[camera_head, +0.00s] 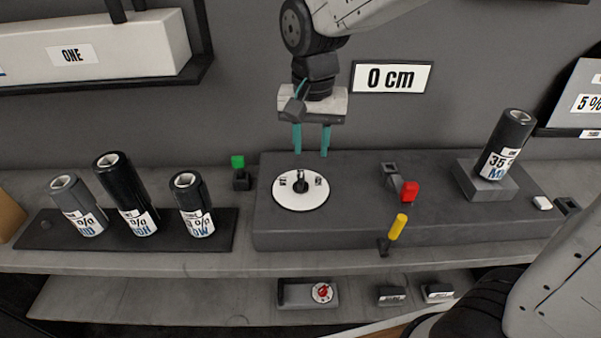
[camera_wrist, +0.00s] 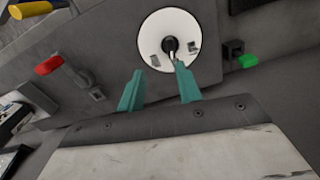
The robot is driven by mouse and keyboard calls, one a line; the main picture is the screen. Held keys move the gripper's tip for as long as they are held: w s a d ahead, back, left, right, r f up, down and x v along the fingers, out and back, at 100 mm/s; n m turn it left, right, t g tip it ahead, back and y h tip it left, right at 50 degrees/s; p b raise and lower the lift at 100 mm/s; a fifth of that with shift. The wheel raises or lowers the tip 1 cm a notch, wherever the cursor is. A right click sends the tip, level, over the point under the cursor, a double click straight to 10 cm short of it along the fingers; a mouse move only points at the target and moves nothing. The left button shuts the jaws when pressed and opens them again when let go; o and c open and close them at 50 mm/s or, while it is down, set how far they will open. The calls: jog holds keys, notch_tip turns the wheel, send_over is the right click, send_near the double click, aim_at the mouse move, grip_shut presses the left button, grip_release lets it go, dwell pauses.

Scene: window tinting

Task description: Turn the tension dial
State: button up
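The tension dial is most likely the white disc (camera_head: 311,200) with a black centre knob, on top of the dark grey block; small labels mark its face. It also shows in the wrist view (camera_wrist: 151,60), where its black knob (camera_wrist: 171,45) has a light pointer. My gripper (camera_head: 312,155) hangs above and just behind the dial, with its teal fingers pointing down. In the wrist view my gripper (camera_wrist: 159,80) has its fingers clearly apart and nothing between them. The fingertips look clear of the knob.
A red-tipped lever (camera_head: 409,191), a yellow-tipped lever (camera_head: 398,227) and a green-tipped switch (camera_head: 238,162) stand near the dial. Film rolls stand at left (camera_head: 127,196) and on a pedestal at right (camera_head: 506,146). A "0 cm" sign (camera_head: 391,78) hangs behind. A lower shelf holds a small red dial (camera_head: 322,292).

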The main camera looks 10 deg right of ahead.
aim_at(301, 178)
jog(key=shift+w+a+f, duration=0.5)
jog(key=shift+a+f, duration=0.2)
jog(key=shift+a, duration=0.15)
notch_tip(301, 178, down, 8)
jog(key=shift+r, duration=0.25)
grip_shut()
